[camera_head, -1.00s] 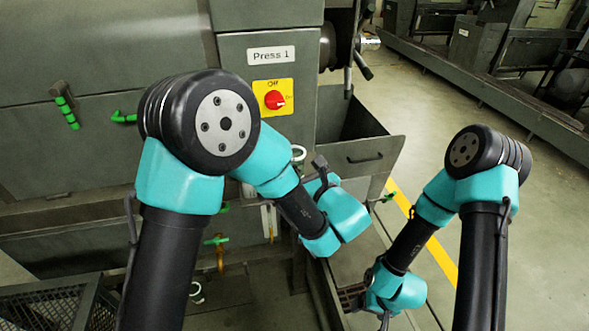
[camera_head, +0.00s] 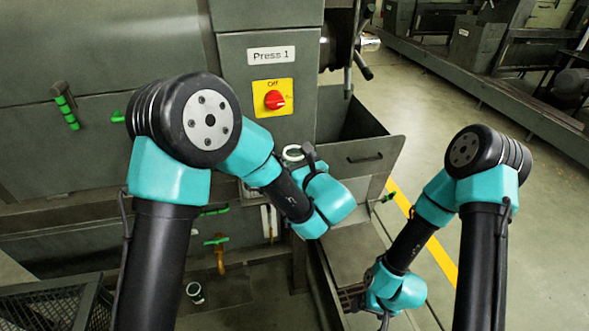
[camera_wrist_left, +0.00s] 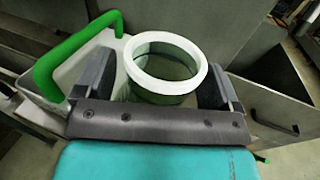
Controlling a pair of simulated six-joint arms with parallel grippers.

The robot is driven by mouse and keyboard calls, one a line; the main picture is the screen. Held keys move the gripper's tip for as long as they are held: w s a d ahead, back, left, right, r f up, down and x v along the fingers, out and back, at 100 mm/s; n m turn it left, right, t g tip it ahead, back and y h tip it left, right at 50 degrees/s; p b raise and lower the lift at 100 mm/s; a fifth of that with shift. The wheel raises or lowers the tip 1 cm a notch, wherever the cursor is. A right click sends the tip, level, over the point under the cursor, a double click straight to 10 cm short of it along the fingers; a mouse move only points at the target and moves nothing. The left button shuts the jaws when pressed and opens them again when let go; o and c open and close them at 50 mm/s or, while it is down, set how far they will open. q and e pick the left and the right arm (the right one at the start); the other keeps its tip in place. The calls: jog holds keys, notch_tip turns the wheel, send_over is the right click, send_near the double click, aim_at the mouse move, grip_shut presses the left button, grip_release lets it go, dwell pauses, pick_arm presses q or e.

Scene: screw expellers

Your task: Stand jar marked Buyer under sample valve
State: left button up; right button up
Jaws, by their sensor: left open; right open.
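A glass jar with a white rim (camera_wrist_left: 165,68) stands between the two fingers of my open left gripper (camera_wrist_left: 155,82) in the left wrist view. I cannot tell whether the fingers touch it. Its rim also shows in the head view (camera_head: 292,152), just beyond my left wrist. No marking on it can be read. A second, similar jar (camera_head: 195,292) sits low at the left, below a small brass tap with a green handle (camera_head: 218,241), which may be the sample valve. My right gripper (camera_head: 350,297) is open and low, partly hidden by its wrist.
The Press 1 cabinet (camera_head: 232,75) with its red switch (camera_head: 274,99) stands behind my left arm. An open grey bin (camera_head: 372,157) is right of my left gripper. A green handle (camera_wrist_left: 75,52) is close left of the jar. A mesh crate (camera_head: 45,308) is at lower left.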

pick_arm(q)
jog(key=shift+c, duration=0.3)
jog(key=c, duration=1.1)
jog(key=shift+o, duration=0.2)
jog(key=shift+r, duration=0.55)
jog(key=r, duration=0.2)
jog(key=shift+s+r, duration=0.3)
jog(key=s+r, duration=0.1)
jog(key=s, duration=1.4)
jog(key=shift+s+r, duration=0.15)
jog(key=shift+s, duration=0.1)
